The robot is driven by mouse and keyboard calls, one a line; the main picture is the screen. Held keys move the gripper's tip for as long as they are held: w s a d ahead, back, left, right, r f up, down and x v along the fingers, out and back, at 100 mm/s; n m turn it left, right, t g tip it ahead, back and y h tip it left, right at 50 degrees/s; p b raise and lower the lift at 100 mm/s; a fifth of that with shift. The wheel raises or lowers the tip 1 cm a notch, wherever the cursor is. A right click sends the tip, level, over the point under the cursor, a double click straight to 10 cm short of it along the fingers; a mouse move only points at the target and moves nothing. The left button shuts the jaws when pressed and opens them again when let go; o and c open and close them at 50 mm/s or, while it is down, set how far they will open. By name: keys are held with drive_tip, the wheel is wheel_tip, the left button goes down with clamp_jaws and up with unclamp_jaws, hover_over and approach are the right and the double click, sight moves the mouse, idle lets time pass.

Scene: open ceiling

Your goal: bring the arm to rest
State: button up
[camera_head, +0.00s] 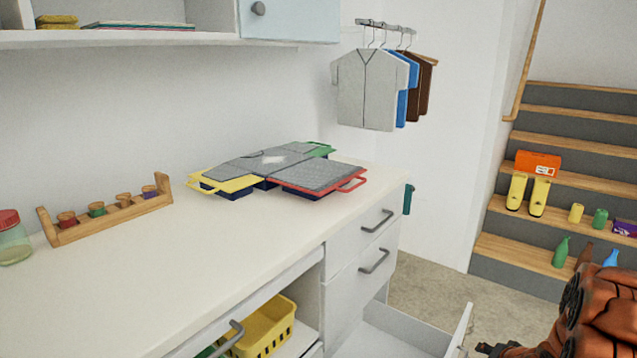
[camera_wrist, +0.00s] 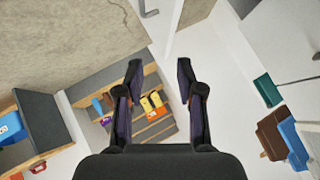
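My gripper (camera_wrist: 159,68) shows in the wrist view with its two dark fingers spread apart. In the head view my orange arm (camera_head: 602,315) is at the lower right corner, in front of the stairs and to the right of the counter. A dark part shows at the arm's lower left, but the gripper's fingers cannot be made out there.
The white counter (camera_head: 245,235) holds folded grey cloths on coloured trays and a wooden rack (camera_head: 108,218). A low drawer (camera_head: 385,338) stands open near my arm. Shirts (camera_head: 365,88) hang on the wall. Bottles and boxes stand on the stairs (camera_head: 500,252). Some floor is clear.

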drive_tip(key=s+a+r+n+g+h+p, duration=0.15)
drive_tip(key=s+a+r+p, duration=0.25)
drive_tip(key=r, duration=0.5)
drive_tip(key=s+a+r+n+g+p, duration=0.1)
drive_tip(key=s+a+r+g+p, duration=0.25)
drive_tip(key=r, duration=0.45)
drive_tip(key=s+a+r+n+g+p, duration=0.1)
drive_tip(key=s+a+r+p, duration=0.3)
drive_tip(key=r, duration=0.5)
drive_tip(key=s+a+r+n+g+y+p, duration=0.1)
drive_tip(key=s+a+r+n+p, duration=0.1)
drive_tip(key=s+a+r, duration=0.3)
drive_tip(key=s+a+r+n+g+y+p, duration=0.1)
drive_tip(key=s+a+r+p, duration=0.3)
drive_tip(key=s, duration=0.8)
drive_tip(key=s+a+r+n+g+y+p, duration=0.1)
drive_tip(key=s+a+r+n+g+p, duration=0.1)
drive_tip(key=s+a+r, duration=0.6)
drive_tip(key=a+g, duration=0.1)
drive_tip(key=a, duration=0.2)
drive_tip(key=shift+s+r+n+p, duration=0.2)
drive_tip(key=shift+s+n+p, duration=0.05)
drive_tip(key=shift+n+p, duration=0.15)
drive_tip(key=shift+a, duration=0.25)
